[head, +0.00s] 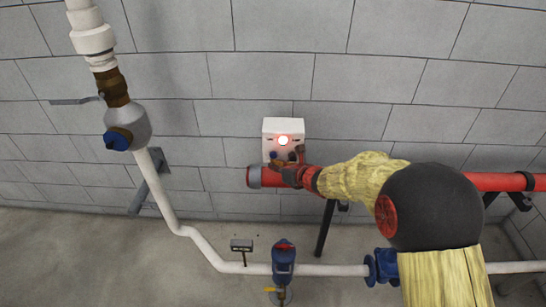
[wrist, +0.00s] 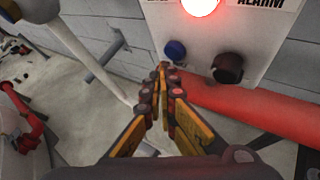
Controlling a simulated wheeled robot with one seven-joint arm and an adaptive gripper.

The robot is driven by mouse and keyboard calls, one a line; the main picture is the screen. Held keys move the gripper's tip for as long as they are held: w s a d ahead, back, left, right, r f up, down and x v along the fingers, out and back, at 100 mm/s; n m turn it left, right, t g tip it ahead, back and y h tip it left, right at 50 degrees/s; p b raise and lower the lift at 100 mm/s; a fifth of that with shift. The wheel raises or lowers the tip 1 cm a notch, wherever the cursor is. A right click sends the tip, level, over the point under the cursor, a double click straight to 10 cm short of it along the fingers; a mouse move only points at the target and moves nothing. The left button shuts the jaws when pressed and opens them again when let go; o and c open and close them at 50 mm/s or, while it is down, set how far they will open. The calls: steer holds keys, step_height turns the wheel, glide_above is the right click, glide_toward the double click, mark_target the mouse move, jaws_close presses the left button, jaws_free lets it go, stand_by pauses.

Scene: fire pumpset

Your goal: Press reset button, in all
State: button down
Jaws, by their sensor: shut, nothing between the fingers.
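A white control box (head: 283,128) is on the grey block wall, with a lit red lamp (head: 283,140) on its face. It also shows in the wrist view (wrist: 228,42), with a blue round button (wrist: 175,50) at left and a dark round knob or button (wrist: 228,68) at right, below the lamp (wrist: 200,5). No label reading "reset" can be made out. My gripper (wrist: 163,70) is shut and empty, its tips just below the blue button in the picture. I cannot tell whether they touch it. In the head view my gripper (head: 280,165) partly covers the box's lower part.
A red pipe (wrist: 240,105) runs below the box, close to my gripper. A white pipe (head: 165,195) with a blue-capped valve (head: 118,138) stands at left. A blue valve (head: 284,256) is on the low pipe. The wall left of the box is clear.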

steer(key=shift+w, duration=0.15)
steer(key=shift+w+b, duration=0.35)
steer(key=shift+w+d, duration=0.1)
steer(key=shift+w, duration=0.35)
stand_by(0.9)
steer(key=shift+s, duration=0.1)
steer(key=shift+s+b, duration=0.75)
steer(key=shift+s, duration=0.05)
steer(key=s+b, duration=0.2)
steer(key=s, duration=0.3)
steer(key=shift+b, duration=0.3)
